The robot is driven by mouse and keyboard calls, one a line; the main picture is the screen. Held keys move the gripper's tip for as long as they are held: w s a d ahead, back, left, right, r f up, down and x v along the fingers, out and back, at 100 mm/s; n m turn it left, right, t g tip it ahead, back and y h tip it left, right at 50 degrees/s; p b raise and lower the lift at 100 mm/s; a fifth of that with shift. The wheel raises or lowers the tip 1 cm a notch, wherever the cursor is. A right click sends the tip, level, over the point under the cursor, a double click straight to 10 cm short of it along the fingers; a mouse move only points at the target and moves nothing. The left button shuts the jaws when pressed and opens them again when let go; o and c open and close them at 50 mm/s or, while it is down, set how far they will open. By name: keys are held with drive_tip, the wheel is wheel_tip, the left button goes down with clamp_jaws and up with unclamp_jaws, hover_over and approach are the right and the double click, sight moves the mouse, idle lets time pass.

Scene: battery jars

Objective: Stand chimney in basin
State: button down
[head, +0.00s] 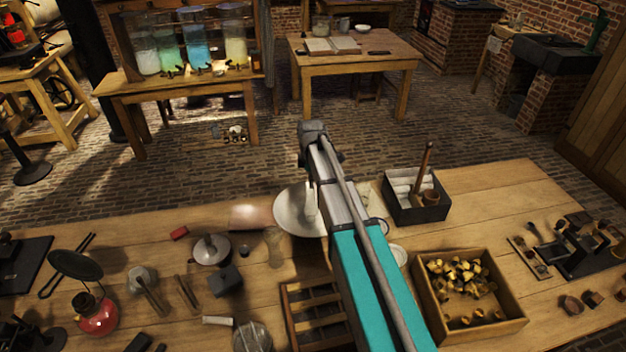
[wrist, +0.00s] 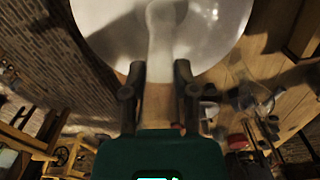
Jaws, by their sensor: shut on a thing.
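The basin (head: 287,221) is a wide white bowl on the front workbench, partly behind my arm in the head view. It also fills the top of the wrist view (wrist: 105,20). My gripper (wrist: 160,72) is at the basin's near rim in that view, its two dark fingers shut on the chimney. The chimney (wrist: 161,45) is a pale, translucent tube with a wider end, seen against the basin's white inside. In the head view a pale upright piece of it (head: 311,199) shows over the basin. Whether its end touches the basin floor I cannot tell.
A dark box (head: 415,209) with white rolls and a wooden stick stands right of the basin. A wooden tray (head: 512,325) of brass pieces is nearer. A slotted wooden rack (head: 290,312), a glass (head: 275,248) and a round metal pan (head: 211,250) stand close by.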

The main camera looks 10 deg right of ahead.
drive_tip(key=shift+c, duration=2)
unclamp_jaws()
drive_tip(key=shift+r+p, duration=0.15)
drive_tip(key=shift+p, duration=0.15)
wheel_tip(320, 180, up, 12)
drive_tip(key=p, duration=1.2)
drive_tip(key=shift+s, duration=0.1)
drive_tip(key=shift+s, duration=0.1)
drive_tip(key=s+m, duration=1.6)
drive_tip(key=s, duration=0.8)
drive_tip(key=shift+d, duration=0.2)
